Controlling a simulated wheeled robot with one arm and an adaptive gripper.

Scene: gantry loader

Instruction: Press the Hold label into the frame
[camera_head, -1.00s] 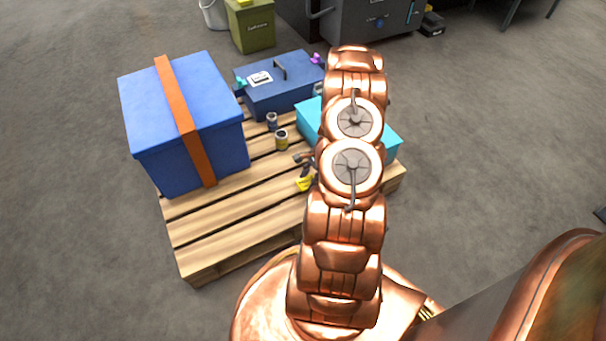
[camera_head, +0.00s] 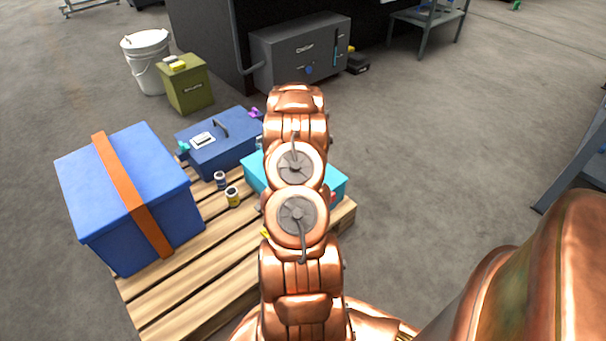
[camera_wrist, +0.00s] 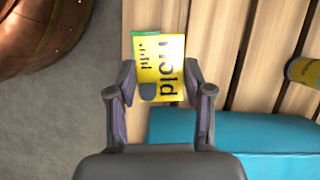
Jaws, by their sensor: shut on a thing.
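The Hold label (camera_wrist: 172,72) is a yellow plate with dark lettering, seen in the wrist view with its text turned sideways. A green edge shows at its upper left. My gripper (camera_wrist: 160,88) is shut on the label, with a finger on each side. In the head view my arm hides most of the gripper, and only a small yellow bit shows beside the arm. I cannot make out the frame for the label in either view.
The wooden pallet (camera_head: 222,262) carries a blue box with an orange strap (camera_head: 90,205), a blue toolbox (camera_head: 238,150), a teal box (camera_head: 258,178) and two small cans. Behind stand a grey cabinet (camera_head: 285,62), an olive bin (camera_head: 187,92) and a white bucket (camera_head: 148,75).

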